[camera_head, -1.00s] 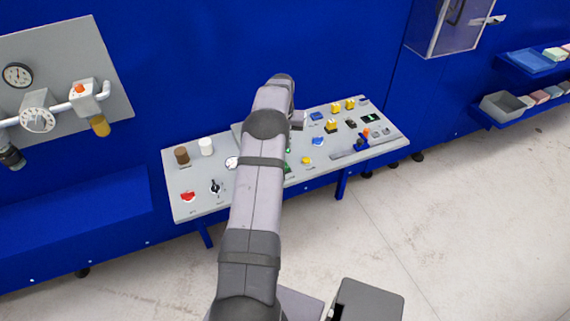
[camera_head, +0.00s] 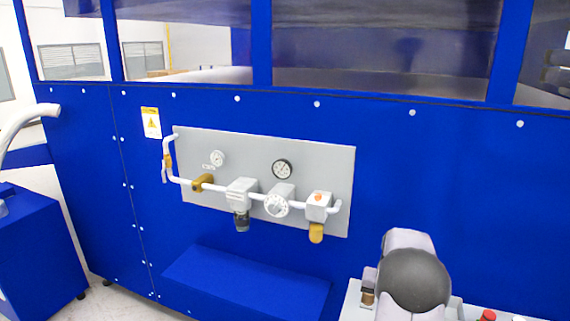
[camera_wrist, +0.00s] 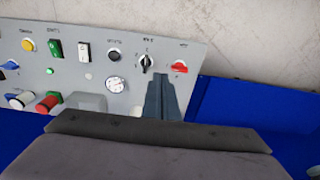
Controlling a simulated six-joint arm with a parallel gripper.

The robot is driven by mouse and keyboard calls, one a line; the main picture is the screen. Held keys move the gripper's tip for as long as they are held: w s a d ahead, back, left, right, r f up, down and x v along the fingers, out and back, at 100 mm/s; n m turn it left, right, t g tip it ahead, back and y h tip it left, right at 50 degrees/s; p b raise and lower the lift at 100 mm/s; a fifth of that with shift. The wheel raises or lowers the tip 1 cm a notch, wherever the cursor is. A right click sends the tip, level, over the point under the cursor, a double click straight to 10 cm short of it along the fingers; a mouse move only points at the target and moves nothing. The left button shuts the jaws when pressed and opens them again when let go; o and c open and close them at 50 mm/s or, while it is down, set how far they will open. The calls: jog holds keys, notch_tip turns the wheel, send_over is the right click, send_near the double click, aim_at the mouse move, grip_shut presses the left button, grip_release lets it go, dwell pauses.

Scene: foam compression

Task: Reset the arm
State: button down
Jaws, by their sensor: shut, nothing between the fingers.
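My gripper (camera_wrist: 162,80) shows in the wrist view as a dark pair of fingers, closed together with nothing between them. Its tips appear in front of the grey control panel (camera_wrist: 215,62), close below a black selector knob (camera_wrist: 146,62) and a red switch (camera_wrist: 179,67) in the picture. I cannot tell whether the tips touch the panel. In the head view, part of my arm is at the lower right, over the control panel's end (camera_head: 352,300). The fingers are hidden there.
Several controls sit on the panel, including a green switch (camera_wrist: 55,47), a white dial (camera_wrist: 115,84) and a red button (camera_wrist: 47,102). In the head view, a grey gauge board (camera_head: 335,165) with pipes and valves is on the blue wall, above a blue ledge (camera_head: 245,285).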

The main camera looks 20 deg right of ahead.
jog(key=s+a+r+n, duration=0.1)
jog(key=a+n, duration=0.2)
jog(key=a, duration=0.8)
jog(key=s+a+r+n, duration=0.2)
jog(key=a, duration=1)
jog(key=s+a+f+n, duration=0.2)
jog(key=s+a+n, duration=0.2)
jog(key=s+a, duration=0.6)
jog(key=shift+s+a+g+y, duration=0.3)
jog(key=shift+s+a+y, duration=0.1)
jog(key=shift+a, duration=0.25)
